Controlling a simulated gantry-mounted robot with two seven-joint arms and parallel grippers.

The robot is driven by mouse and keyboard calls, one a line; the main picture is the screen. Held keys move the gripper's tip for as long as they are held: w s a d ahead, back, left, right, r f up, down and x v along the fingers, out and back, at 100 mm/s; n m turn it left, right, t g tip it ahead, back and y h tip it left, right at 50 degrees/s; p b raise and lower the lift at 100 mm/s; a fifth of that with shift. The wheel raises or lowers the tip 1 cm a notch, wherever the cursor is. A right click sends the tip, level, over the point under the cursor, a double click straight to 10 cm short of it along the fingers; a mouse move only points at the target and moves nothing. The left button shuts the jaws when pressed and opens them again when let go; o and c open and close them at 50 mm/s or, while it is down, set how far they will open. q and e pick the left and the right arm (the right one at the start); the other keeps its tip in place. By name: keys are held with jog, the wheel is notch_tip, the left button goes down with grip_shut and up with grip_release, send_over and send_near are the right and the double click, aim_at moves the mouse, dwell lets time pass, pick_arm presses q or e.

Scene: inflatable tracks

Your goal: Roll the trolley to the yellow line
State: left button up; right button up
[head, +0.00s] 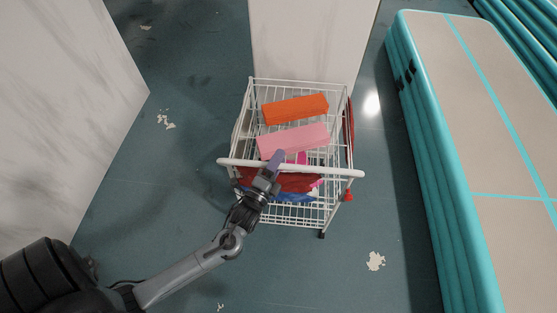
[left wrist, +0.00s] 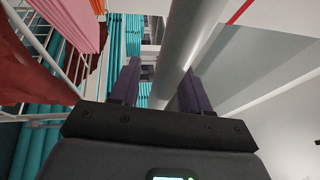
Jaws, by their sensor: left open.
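The trolley (head: 297,216) is a white wire cart in the middle of the head view, with a pale handle bar (head: 325,172) across its near side. It holds an orange block (head: 295,109), a pink block (head: 293,141) and red and blue items lower down. My left gripper (head: 276,158) is at the handle, left of its middle. In the left wrist view its purple fingers (left wrist: 162,70) are open, with the handle bar (left wrist: 190,45) running between them. I cannot tell whether they touch it. My right gripper is not in view. No yellow line shows.
A pale wall panel (head: 310,40) stands just beyond the trolley. A white wall block (head: 60,110) is at left. A teal-edged inflatable track (head: 497,130) runs along the right. Open dark green floor (head: 310,275) with pale patches lies on the near side.

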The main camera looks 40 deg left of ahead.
pick_arm(q)
jog(key=shift+w, duration=0.25)
jog(key=shift+c, duration=0.4)
grip_shut()
jog(key=shift+r, duration=0.1)
